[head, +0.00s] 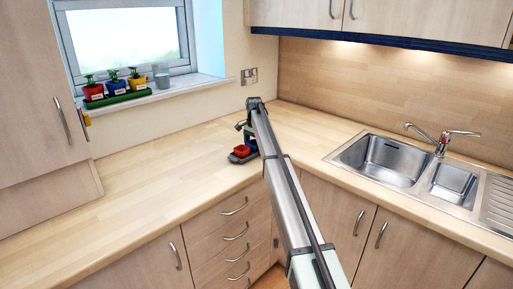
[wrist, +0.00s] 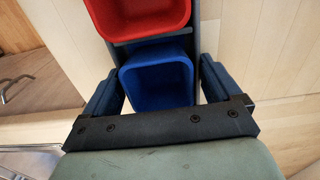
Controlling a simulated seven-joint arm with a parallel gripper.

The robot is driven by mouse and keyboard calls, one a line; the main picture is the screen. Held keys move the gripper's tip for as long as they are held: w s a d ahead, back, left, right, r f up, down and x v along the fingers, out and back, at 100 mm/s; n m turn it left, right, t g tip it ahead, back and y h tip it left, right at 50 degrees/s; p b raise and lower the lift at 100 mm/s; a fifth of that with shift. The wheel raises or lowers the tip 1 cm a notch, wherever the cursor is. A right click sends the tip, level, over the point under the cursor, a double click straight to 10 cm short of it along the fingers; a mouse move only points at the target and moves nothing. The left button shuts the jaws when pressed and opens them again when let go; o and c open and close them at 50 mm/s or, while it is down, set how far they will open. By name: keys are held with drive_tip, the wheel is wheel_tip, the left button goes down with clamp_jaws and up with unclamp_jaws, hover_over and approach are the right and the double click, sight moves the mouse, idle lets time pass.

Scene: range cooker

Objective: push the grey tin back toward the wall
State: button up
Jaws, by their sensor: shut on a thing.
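The grey tin (head: 162,80) stands upright on the window sill in the head view, right of the potted plants. It does not show in the wrist view. My gripper (head: 241,132) is over the counter near the corner, well to the right of and below the tin. In the wrist view my gripper (wrist: 158,82) has its fingers on either side of a blue container (wrist: 158,82) and appears shut on it. A red container (wrist: 140,14) sits beside the blue one. A dark grey tray (wrist: 122,53) lies under both containers.
On the window sill (head: 205,80), several small potted plants stand in a green tray (head: 118,99) left of the tin. A steel sink (head: 385,160) with a tap (head: 440,140) is at right. The counter (head: 150,160) left of my gripper is clear.

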drive_tip(key=shift+w+a, duration=0.25)
drive_tip(key=shift+w, duration=0.05)
drive_tip(key=o, duration=0.9)
wheel_tip(320, 180, up, 14)
drive_tip(key=shift+f, duration=0.1)
